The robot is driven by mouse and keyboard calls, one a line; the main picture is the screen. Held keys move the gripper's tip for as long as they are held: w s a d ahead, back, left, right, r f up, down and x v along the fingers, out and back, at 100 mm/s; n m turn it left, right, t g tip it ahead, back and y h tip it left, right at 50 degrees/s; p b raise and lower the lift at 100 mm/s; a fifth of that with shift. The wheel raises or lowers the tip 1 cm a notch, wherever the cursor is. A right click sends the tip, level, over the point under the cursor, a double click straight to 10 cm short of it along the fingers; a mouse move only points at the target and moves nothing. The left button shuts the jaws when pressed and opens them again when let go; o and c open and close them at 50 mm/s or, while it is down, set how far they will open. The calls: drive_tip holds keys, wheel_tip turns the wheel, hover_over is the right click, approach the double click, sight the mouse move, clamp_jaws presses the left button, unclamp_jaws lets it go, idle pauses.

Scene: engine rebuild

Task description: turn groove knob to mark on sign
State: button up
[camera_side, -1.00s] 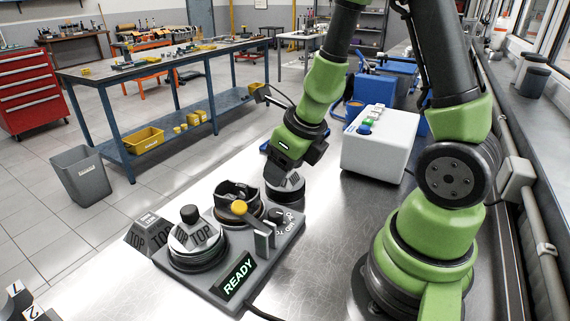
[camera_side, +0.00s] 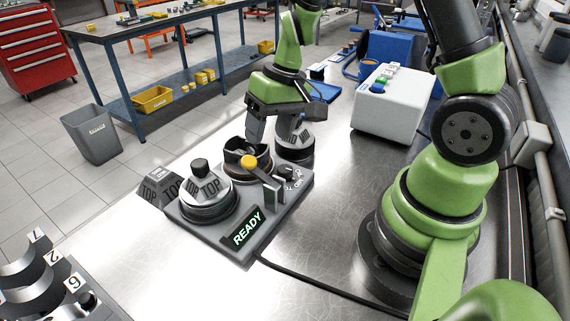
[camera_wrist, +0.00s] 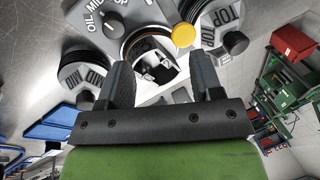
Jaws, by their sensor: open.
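The small dark groove knob (camera_side: 286,172) sits on the grey base unit at its right side, and shows at the upper left of the wrist view (camera_wrist: 113,27). Around it are the labels OIL, MID and TOP; I cannot tell its exact setting. A dark sloped sign (camera_side: 160,188) reading TOP stands left of the unit. My gripper (camera_side: 271,128) points down, open and empty, behind the knob and over the back of the unit. In the wrist view my gripper (camera_wrist: 163,80) straddles the dark central holder (camera_wrist: 152,60). The knob is outside the fingers.
A TOP-marked spool (camera_side: 206,190) and a MID-marked spool (camera_side: 296,140) flank the central holder. A yellow-capped lever (camera_side: 250,161) rises beside the knob. A READY display (camera_side: 246,229) is on the unit's front. A white button box (camera_side: 388,105) stands behind right.

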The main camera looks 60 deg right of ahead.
sight(285, 168)
drive_tip(key=d+f+n, duration=0.1)
drive_tip(key=f+n, duration=0.2)
drive_tip(key=d+f+n+g+h, duration=0.1)
drive_tip(key=f+n, duration=0.3)
drive_tip(key=s+d+f+n+g+h, duration=0.1)
drive_tip(key=f+n, duration=0.2)
drive_tip(key=shift+d+f, duration=0.25)
drive_tip(key=shift+f, duration=0.15)
drive_tip(key=shift+w, duration=0.1)
drive_tip(key=c, duration=0.9)
